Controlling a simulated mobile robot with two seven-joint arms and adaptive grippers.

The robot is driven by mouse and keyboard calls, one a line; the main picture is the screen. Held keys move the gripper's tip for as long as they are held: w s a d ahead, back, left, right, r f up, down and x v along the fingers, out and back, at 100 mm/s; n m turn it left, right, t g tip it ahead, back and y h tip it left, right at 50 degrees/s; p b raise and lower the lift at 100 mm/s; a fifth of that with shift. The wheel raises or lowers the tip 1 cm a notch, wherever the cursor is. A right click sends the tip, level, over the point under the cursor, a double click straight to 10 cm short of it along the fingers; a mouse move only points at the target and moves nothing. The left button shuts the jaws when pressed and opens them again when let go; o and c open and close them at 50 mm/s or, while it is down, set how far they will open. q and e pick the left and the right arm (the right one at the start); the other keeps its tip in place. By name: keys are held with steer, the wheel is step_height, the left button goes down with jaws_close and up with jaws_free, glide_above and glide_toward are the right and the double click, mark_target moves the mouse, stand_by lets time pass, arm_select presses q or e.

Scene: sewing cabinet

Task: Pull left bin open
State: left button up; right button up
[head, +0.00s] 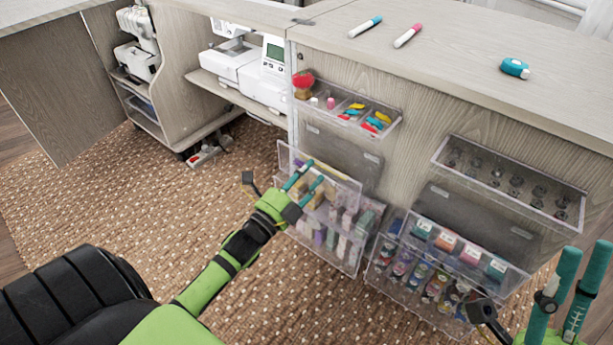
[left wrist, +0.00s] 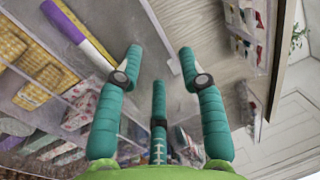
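The left bin (head: 352,252) is a clear two-tier holder on the cabinet front, holding folded fabrics and small items. Its upper tier (head: 347,186) stands out from a grey back panel (head: 340,151). My left gripper (head: 312,172) is at this upper tier, with its green fingers over the top edge. The left wrist view shows these fingers (left wrist: 160,60) spread apart, with nothing clearly held between them. Yellow fabric (left wrist: 38,75) and a purple-and-white item (left wrist: 75,30) lie to their left. Contact with the bin wall cannot be told. My right gripper (head: 582,262) is open and empty at lower right.
A similar right bin (head: 420,300) holds bottles and spools. Clear shallow trays (head: 385,128) (head: 515,185) hang above both bins. Markers (head: 365,27) and a teal tape measure (head: 515,68) lie on the top. Sewing machines (head: 260,72) stand at left.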

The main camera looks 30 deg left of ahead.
arm_select(q)
jaws_close()
